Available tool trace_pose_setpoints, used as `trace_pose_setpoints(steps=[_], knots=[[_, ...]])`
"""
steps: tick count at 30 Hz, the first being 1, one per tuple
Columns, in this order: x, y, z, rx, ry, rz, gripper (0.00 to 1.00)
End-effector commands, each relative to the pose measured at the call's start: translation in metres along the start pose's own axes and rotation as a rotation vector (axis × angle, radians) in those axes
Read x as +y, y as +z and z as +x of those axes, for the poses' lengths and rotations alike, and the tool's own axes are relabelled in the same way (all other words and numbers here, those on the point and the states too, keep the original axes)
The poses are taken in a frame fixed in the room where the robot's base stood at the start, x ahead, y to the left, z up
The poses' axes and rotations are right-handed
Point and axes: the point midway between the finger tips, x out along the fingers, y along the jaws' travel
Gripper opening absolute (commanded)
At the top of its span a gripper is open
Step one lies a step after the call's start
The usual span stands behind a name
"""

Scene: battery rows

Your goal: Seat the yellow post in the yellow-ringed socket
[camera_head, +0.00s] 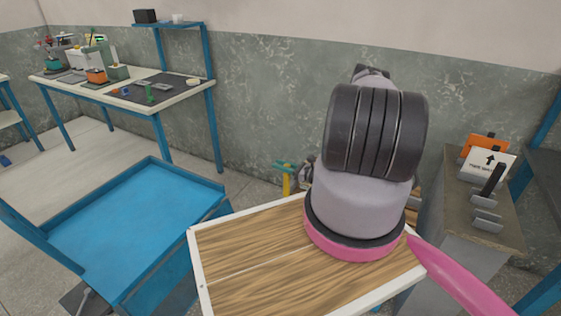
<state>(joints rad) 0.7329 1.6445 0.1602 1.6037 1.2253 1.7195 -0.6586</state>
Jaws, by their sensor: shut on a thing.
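My gripper is not in view. The thick grey, black and pink links of my arm fill the middle right of the head view and hide what lies behind them. I cannot make out the yellow post or the yellow-ringed socket for certain. A small yellow upright piece with a teal top (287,180) shows just beyond the wooden table (245,245). I cannot tell what that piece is. The visible part of the wooden tabletop is bare.
A blue cart tray (130,222), empty, stands at the left. A workbench (175,92) with tools and small parts is at the back left. A grey cabinet (450,205) with a white arrow sign (488,165) and an orange item (484,145) stands at the right.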

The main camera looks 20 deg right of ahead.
Motion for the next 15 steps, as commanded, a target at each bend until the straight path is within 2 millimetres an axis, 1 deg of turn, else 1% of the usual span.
trace_pose_setpoints(steps=[3, 6, 10, 15], knots=[[0.0, -0.011, 0.0, 0.0, -0.001, 0.0, 0.0], [0.0, -0.017, 0.0, -0.001, -0.001, 0.0, 0.0], [0.0, -0.022, 0.0, 0.0, -0.001, -0.001, 0.0], [0.0, -0.024, 0.0, 0.0, -0.001, -0.001, 0.0]])
